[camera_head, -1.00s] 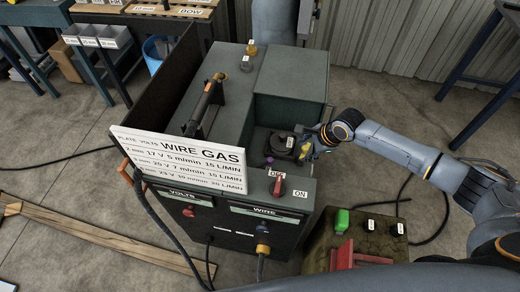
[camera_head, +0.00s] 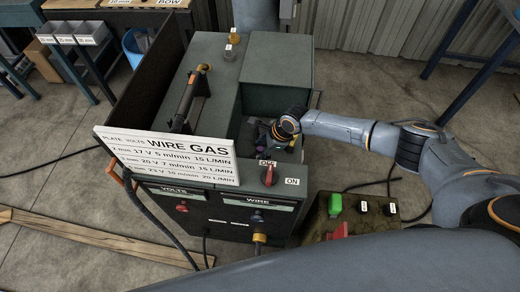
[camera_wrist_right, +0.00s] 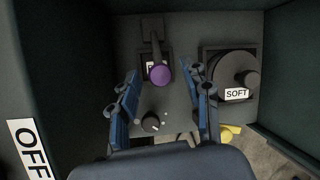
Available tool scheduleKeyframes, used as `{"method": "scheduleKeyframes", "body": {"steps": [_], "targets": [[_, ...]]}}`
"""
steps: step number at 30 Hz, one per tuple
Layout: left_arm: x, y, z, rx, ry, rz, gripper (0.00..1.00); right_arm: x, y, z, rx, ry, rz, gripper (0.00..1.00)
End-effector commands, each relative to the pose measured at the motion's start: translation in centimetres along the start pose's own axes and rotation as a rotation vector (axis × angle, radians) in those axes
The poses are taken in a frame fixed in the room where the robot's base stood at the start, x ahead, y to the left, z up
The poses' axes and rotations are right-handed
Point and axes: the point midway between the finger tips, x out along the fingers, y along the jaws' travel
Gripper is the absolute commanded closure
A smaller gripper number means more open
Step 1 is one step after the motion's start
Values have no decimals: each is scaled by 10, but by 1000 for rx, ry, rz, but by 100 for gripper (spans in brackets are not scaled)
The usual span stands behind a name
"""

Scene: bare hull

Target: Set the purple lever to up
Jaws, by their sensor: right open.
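The purple lever has a round purple knob (camera_wrist_right: 160,75) on a dark stem, in the recess of the green welding machine (camera_head: 277,60). In the right wrist view the stem runs from the knob toward the top of the picture, past a partly covered label. My right gripper (camera_wrist_right: 165,103) is open, with its blue fingers apart to the left and right below the knob; I see no contact. In the head view my right gripper (camera_head: 268,135) is down in the recess and mostly hides the lever. My left gripper is not in view.
A small dark knob (camera_wrist_right: 151,122) lies below the lever, and a round dial (camera_wrist_right: 235,73) marked SOFT stands to its right. Recess walls rise close on both sides. A red switch (camera_head: 269,175) is on the front top. A green button (camera_head: 335,204) stands on a box at right.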

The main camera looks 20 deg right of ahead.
Motion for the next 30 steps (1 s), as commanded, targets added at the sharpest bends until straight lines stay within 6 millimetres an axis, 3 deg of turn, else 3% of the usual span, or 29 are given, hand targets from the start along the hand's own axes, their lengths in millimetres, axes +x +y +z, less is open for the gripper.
{"method": "scheduleKeyframes", "body": {"steps": [5, 14, 15, 22, 30], "targets": [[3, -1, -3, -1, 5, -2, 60, 16, 0, 0, 0, 0, -1, 52], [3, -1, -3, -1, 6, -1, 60, 18, -1, 0, 0, 0, -2, 52], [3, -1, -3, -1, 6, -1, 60, 18, -1, 0, 0, -1, -2, 54], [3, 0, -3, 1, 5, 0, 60, 18, -1, 0, 0, 0, -2, 100], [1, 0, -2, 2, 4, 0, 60, 18, -1, 0, 0, 1, -2, 100]]}}
